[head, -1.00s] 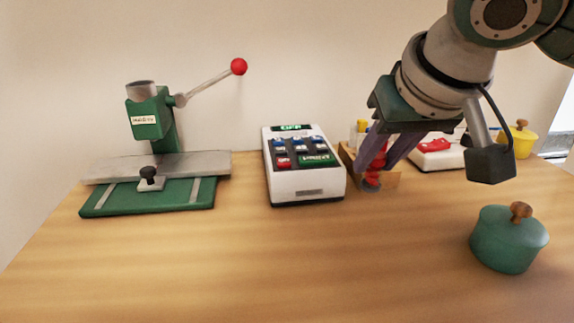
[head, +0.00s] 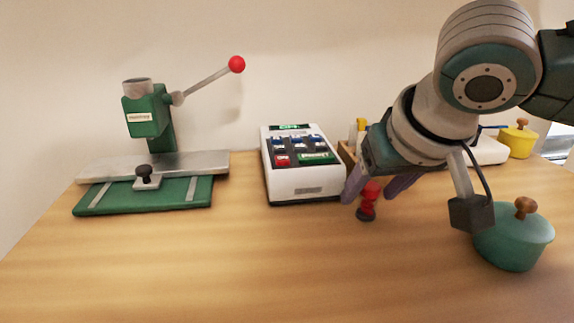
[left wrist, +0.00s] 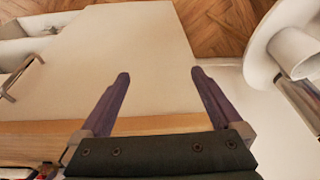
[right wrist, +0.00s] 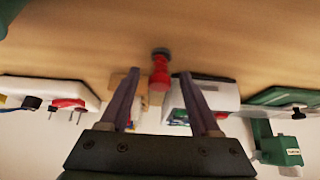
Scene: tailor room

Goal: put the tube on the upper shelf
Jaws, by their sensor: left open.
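A small red item with a dark end (head: 367,205), which may be the tube, is between the fingers of my right gripper (head: 371,190). It stands out in front of the wooden box. In the right wrist view the red item (right wrist: 160,72) lies between the fingertips (right wrist: 160,73), which are partly apart, with gaps seeming to show on both sides; I cannot tell whether they grip it, or whether it touches the table. My left gripper (left wrist: 158,74) is open and empty, away from the table in the head view. I make out no upper shelf.
On the wooden table (head: 200,265) are a green press (head: 145,112), a white keypad machine (head: 300,180), a green lidded pot (head: 515,240) close to my right arm, and a yellow pot (head: 517,143). A wooden box (head: 346,152) is partly hidden. The front left is clear.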

